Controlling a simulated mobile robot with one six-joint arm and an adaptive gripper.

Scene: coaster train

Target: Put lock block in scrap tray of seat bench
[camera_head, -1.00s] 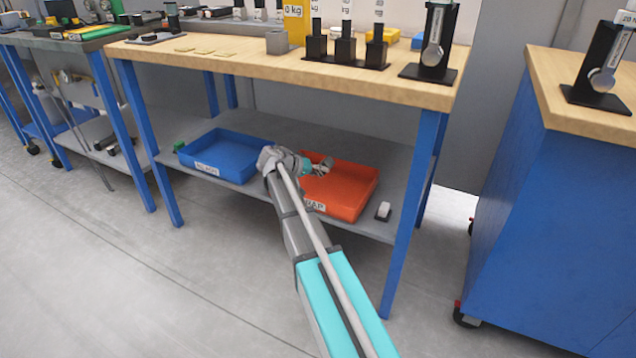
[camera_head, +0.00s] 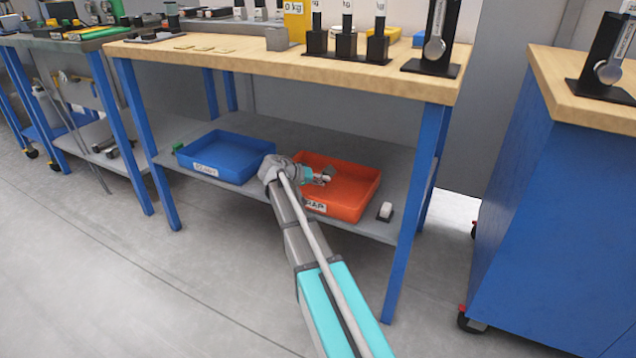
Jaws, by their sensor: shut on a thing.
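The scrap tray (camera_head: 358,200) is the orange-red open tray on the lower shelf of the seat bench (camera_head: 300,73). Its front label is partly covered by my arm. My gripper (camera_head: 324,177) reaches in from the front and is over the left part of the tray, low between its walls. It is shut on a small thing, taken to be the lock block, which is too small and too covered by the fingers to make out. I cannot tell whether it touches the tray floor.
A blue labelled tray (camera_head: 224,158) stands left of the scrap tray, with a small green item (camera_head: 180,147) at its left. A small white and black item (camera_head: 385,211) sits right of the scrap tray. The bench top overhangs the shelf, and a blue leg (camera_head: 412,215) stands at right.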

